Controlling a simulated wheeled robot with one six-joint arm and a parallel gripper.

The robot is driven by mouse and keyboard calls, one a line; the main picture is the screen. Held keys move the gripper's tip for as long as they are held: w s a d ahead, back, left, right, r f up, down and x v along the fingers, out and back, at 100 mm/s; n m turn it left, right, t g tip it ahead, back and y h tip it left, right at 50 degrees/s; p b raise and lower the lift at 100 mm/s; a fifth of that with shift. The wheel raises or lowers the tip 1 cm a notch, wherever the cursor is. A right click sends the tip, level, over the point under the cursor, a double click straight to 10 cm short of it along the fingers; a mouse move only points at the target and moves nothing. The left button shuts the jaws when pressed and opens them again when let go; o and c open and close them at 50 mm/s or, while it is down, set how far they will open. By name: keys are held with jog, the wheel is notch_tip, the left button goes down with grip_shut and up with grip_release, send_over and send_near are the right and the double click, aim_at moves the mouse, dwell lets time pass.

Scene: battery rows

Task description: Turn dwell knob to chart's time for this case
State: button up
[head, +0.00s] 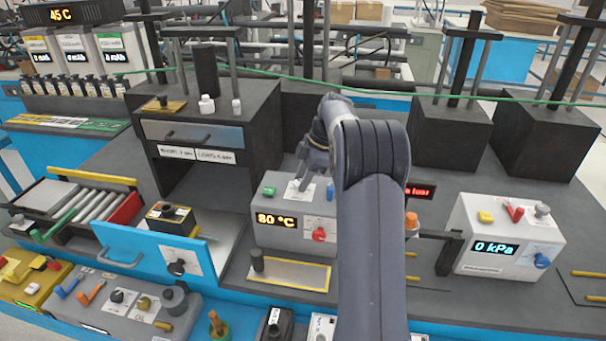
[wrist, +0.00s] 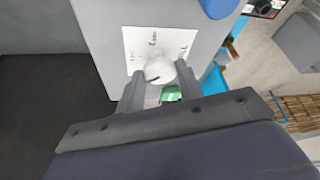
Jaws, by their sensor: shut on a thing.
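A grey box with an orange "80 °C" display (head: 276,220) stands at mid-bench. Its top has a dial plate (head: 291,194), which also shows in the wrist view (wrist: 184,40). My gripper (head: 304,182) reaches down onto this plate. In the wrist view its fingers (wrist: 160,82) are shut on a pale round knob (wrist: 159,69) at the plate's lower edge. A dark mark shows on the knob; the dial print is too small to read. The head view hides the knob behind my gripper. I cannot make out a dwell label or a time chart.
The box also carries a green button (head: 269,190), a red knob (head: 319,235) and a blue knob (head: 331,192). A dark cabinet (head: 255,110) stands behind to the left. A "0 kPa" box (head: 507,215) stands right. A blue-fronted drawer (head: 120,249) sticks out left.

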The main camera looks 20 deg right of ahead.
jog(key=shift+w+n+g+p, duration=0.1)
jog(key=shift+n+g+p, duration=0.4)
jog(key=shift+n, duration=0.6)
jog(key=shift+w+n+g+p, duration=0.1)
jog(key=shift+n+g+p, duration=0.35)
jog(key=shift+n, duration=0.65)
jog(key=o, duration=1)
jog(key=shift+c, duration=0.2)
jog(key=shift+r, duration=0.1)
jog(key=s+v, duration=0.1)
jog(key=v, duration=0.9)
jog(key=shift+w+r+p, duration=0.3)
jog(key=shift+w, duration=0.15)
jog(key=shift+x, duration=5.35)
jog(key=shift+d+f, duration=0.1)
jog(key=shift+d, duration=0.05)
